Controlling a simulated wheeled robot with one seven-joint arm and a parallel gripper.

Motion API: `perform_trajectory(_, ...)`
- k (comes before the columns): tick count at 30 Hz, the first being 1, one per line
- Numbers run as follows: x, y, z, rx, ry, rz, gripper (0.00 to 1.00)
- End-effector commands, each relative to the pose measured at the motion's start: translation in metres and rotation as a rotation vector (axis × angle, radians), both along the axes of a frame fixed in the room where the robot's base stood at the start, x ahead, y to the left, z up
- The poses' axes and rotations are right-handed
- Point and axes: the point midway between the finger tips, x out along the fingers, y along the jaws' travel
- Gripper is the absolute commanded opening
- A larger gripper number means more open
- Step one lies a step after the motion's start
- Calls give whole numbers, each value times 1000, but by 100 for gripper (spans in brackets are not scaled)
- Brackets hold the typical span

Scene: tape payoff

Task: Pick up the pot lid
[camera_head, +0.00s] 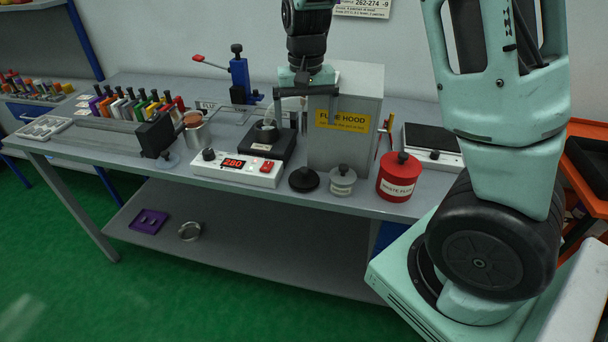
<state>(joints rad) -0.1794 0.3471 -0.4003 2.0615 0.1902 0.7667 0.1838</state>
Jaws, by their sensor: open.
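A small metal pot (266,131) sits on a black heater block (268,146) behind and left of the lid. My gripper (305,112) is open, pointing down, and looks empty. It is above the back of the bench in the picture, in front of the flue hood, well apart from the lid. Its fingers partly overlap the hood and the pot area.
A white control box reading 280 (237,168) is left of the lid. A small lidded jar (343,180) and a red waste flux can (398,178) stand close on its right. The grey flue hood (345,145) rises behind. A copper-topped metal cup (196,130) stands further left.

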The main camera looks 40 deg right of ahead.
Motion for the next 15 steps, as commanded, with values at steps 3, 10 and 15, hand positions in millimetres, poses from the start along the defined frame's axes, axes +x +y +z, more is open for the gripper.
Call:
perform_trajectory(3,-1,1,-25,0,7,1,96)
perform_trajectory(10,-2,1,-73,1,6,2,96)
perform_trajectory(15,-1,2,-100,2,5,4,96)
